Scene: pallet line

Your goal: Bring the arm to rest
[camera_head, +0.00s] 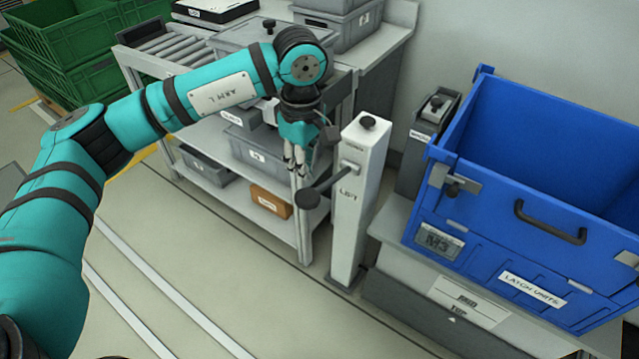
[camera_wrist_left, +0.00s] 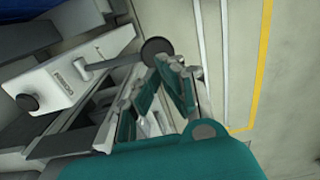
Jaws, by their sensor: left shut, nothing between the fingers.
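My left arm (camera_head: 190,95) reaches in from the left of the head view and bends down at the wrist. My left gripper (camera_head: 294,168) points down, shut and empty, just left of the white post marked LIFT. The post (camera_head: 358,190) has a lever with a dark round knob (camera_head: 312,198), which lies a little below and right of the fingertips in the picture. In the left wrist view the knob (camera_wrist_left: 157,50) shows close beyond the fingers (camera_wrist_left: 150,82). I cannot tell whether they touch. My right gripper is in neither view.
A blue crate (camera_head: 535,225) labelled LATCH UNITS stands on a grey platform at the right. A shelf bench (camera_head: 305,225) with grey bins and an orange-brown box (camera_head: 270,202) is behind the gripper. Green crates (camera_head: 75,40) are at the upper left. Open floor (camera_head: 215,275) lies at the front.

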